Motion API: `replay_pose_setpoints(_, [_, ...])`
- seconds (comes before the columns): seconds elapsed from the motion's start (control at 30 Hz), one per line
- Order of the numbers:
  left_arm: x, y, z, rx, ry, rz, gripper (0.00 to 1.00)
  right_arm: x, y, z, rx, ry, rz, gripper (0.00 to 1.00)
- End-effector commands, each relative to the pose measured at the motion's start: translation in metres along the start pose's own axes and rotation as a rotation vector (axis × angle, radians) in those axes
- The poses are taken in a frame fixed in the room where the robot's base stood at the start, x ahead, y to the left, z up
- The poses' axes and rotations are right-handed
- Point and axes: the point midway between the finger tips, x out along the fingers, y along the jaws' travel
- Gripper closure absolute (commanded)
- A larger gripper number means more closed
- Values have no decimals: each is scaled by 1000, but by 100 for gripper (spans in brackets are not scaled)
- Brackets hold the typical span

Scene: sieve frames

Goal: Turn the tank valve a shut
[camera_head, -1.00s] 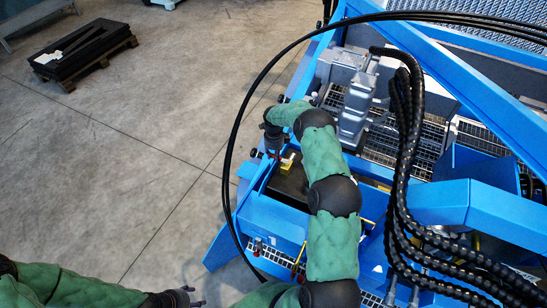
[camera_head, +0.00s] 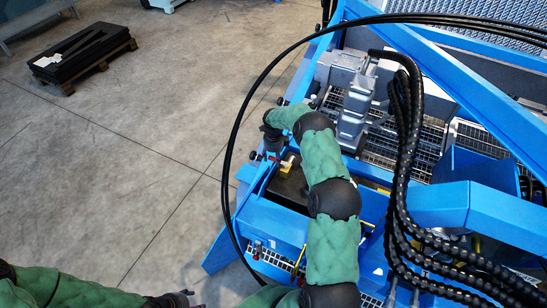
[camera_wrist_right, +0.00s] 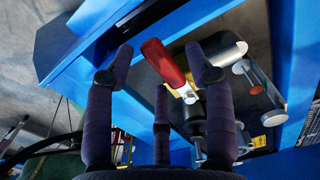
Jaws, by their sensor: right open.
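A valve with a red lever handle (camera_wrist_right: 163,62) and a pale metal stem shows in the right wrist view, taken to be tank valve a. The lever lies slantwise between the fingertips of my right gripper (camera_wrist_right: 160,76). The fingers are spread on both sides of it, with a visible gap, and hold nothing. In the head view my right gripper (camera_head: 271,141) is a dark shape at the end of the green-sleeved arm, over the blue machine's left edge; the valve there is too small to make out surely. My left gripper (camera_head: 187,299) is at the bottom edge, away from the machine.
The blue machine frame (camera_head: 268,217) fills the right side, with black hoses (camera_head: 402,150) hanging across it. Metal cylinders (camera_wrist_right: 222,52) stand close right of the lever. A pallet with dark plates (camera_head: 84,50) lies far left. The concrete floor between is clear.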

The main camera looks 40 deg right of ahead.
Motion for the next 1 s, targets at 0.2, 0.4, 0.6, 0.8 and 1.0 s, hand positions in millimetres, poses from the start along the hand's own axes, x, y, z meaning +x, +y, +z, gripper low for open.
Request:
replay_pose_setpoints(0.2, [0, 0, 0, 0, 0, 0, 46, -18, -1, 0, -1, -1, -2, 46])
replay_pose_setpoints(0.4, [0, 0, 0, 0, 0, 0, 46, -57, -1, 1, -1, -2, -3, 46])
replay_pose_setpoints(0.6, [0, 0, 0, 0, 0, 0, 46, -94, 0, 0, 0, -1, -1, 46])
replay_pose_setpoints(0.8, [0, 0, 0, 0, 0, 0, 46, -114, 0, 0, 0, 0, 0, 46])
replay_pose_setpoints(1.0, [0, 0, 0, 0, 0, 0, 46, -120, 0, 0, 0, 0, 0, 46])
